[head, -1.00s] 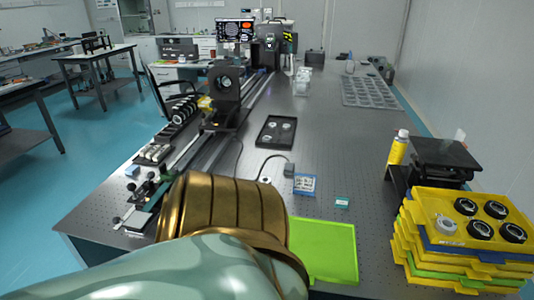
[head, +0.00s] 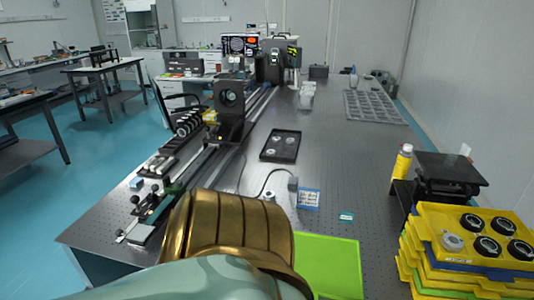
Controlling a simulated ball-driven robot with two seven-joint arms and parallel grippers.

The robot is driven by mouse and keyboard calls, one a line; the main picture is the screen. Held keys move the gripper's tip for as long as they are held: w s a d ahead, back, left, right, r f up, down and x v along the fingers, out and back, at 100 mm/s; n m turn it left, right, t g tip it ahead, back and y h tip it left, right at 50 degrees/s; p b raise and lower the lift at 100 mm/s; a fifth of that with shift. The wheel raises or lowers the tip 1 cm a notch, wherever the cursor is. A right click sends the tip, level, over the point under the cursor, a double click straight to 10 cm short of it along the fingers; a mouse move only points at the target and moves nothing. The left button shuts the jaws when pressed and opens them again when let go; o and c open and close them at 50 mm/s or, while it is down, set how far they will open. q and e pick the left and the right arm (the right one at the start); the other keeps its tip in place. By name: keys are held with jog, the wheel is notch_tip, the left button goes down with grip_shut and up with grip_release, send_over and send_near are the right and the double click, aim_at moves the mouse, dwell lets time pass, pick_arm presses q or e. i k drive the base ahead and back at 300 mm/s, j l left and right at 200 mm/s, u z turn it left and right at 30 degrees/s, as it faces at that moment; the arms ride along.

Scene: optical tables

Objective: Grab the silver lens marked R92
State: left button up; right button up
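A silver-rimmed lens (head: 453,242) sits in the top yellow tray (head: 437,216) of the stack at the right. Several black-rimmed lenses (head: 487,247) share that tray. The marking on the silver lens is too small to read. Other small silver round parts lie in a black tray (head: 265,156) at the middle of the table; their markings cannot be read either. One of my arms, gold and pale green, fills the bottom left of the head view. Neither gripper shows.
The perforated optical table (head: 347,165) has free room in its middle. A lime-green mat (head: 335,262) lies at the front. A yellow bottle (head: 401,162) and a black stand (head: 452,168) are behind the tray stack. A rail with an optic mount (head: 229,97) runs along the left.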

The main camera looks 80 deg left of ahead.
aim_at(268, 195)
jog(key=u, duration=1.5)
jog(key=i+j+u, duration=0.4)
jog(key=j, duration=0.15)
jog(key=i+j+u, duration=0.35)
jog(key=i+j, duration=0.05)
jog(key=j, duration=0.05)
